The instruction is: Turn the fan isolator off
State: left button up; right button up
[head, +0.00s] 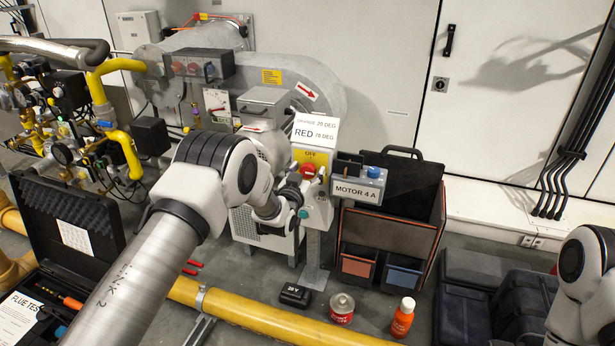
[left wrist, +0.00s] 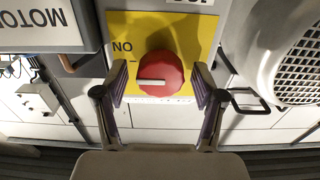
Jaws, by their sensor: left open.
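The fan isolator is a red rotary knob (left wrist: 160,75) on a yellow plate (left wrist: 202,35), seen upside down in the left wrist view. Its white mark lies horizontal and points left, towards the side with the ON lettering. In the head view the knob (head: 309,170) sits on the yellow plate (head: 318,158) marked OFF at its top, on a grey post. My left gripper (left wrist: 160,92) is open, with one finger on each side of the knob. Gaps show between both fingers and the knob. It also shows in the head view (head: 301,184), partly hiding the box. My right gripper is out of view.
The fan housing (head: 318,80) is behind. A yellow pipe (head: 255,313), a red tin (head: 342,308) and an orange bottle (head: 403,318) are on the floor.

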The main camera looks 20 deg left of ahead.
pick_arm(q)
jog(key=shift+w, duration=0.1)
jog(key=c, duration=1.2)
jog(key=shift+o, duration=0.2)
jog(key=shift+n, duration=0.4)
jog(key=n+p, duration=0.1)
jog(key=n, duration=0.2)
jog(key=shift+a+r+n+p, duration=0.1)
jog(key=shift+n+p, duration=0.2)
jog(key=shift+p, duration=0.05)
jog(key=n+p, duration=0.1)
jog(key=n, duration=0.3)
jog(key=shift+a+n, duration=0.1)
jog(key=shift+n, duration=0.2)
jog(key=n, duration=0.4)
jog(key=shift+f+p, duration=0.2)
jog(key=shift+p, duration=0.2)
jog(key=shift+f+n, duration=0.15)
jog(key=shift+n, duration=2.35)
